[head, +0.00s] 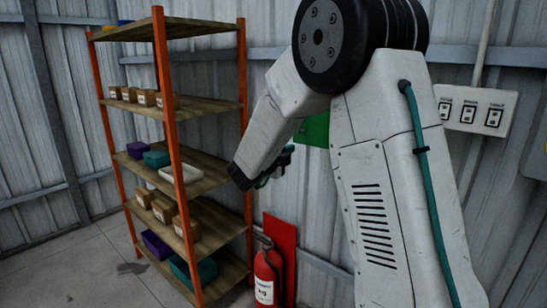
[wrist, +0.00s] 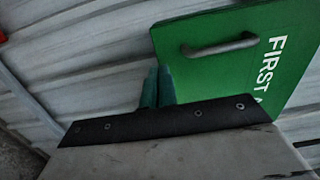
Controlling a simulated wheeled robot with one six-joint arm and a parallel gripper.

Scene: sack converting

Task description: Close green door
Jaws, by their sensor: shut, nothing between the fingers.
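The green door (wrist: 235,75) fills the upper right of the wrist view. It has a grey bar handle (wrist: 220,45) and white lettering reading "FIRST" down its right side. In the head view only a small green part of it (head: 314,130) shows on the wall, the rest hidden behind my arm. I cannot tell how far it stands from its frame. My gripper (wrist: 158,86) is shut and empty, its teal fingers at the door's lower left in the wrist view. In the head view my gripper (head: 284,160) is below and left of the green patch; contact cannot be told.
An orange-framed shelf rack (head: 165,115) with boxes and bins stands left of my arm. A red fire extinguisher (head: 265,275) stands below by a red panel (head: 282,240). A switch panel (head: 475,110) is on the corrugated wall at right.

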